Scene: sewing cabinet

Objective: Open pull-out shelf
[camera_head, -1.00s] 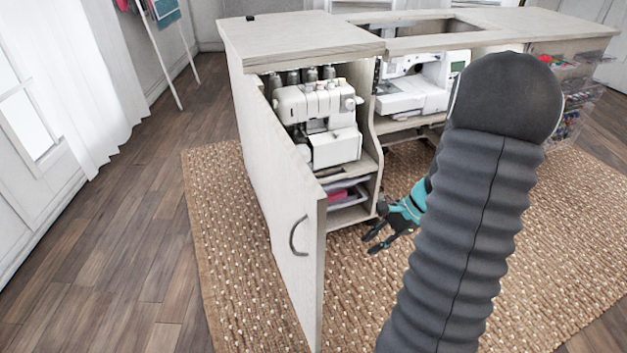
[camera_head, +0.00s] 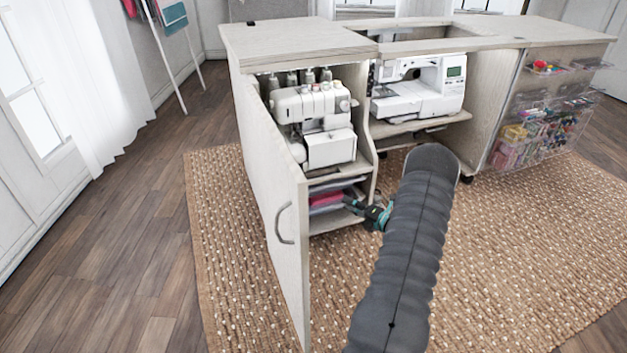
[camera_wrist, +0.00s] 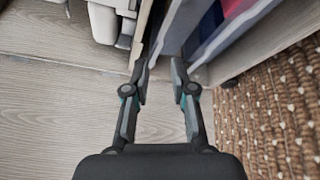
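The sewing cabinet's left bay stands open. In it, a pale wooden shelf (camera_head: 338,172) carries a white overlocker (camera_head: 316,118). Below it are trays (camera_head: 335,187) with red and blue contents, also visible in the wrist view (camera_wrist: 214,28). My gripper (camera_head: 350,204) is at the front of these trays, just below the overlocker shelf. In the wrist view, the fingers (camera_wrist: 161,76) are apart with nothing between the tips; a light board edge and a tray edge lie just beyond them. Contact is not visible.
The open cabinet door (camera_head: 266,190) with its curved handle (camera_head: 284,222) stands left of my gripper. A sewing machine (camera_head: 418,88) sits in the middle bay. Clear organisers (camera_head: 550,115) hang at the right. The woven rug (camera_head: 500,240) in front is clear.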

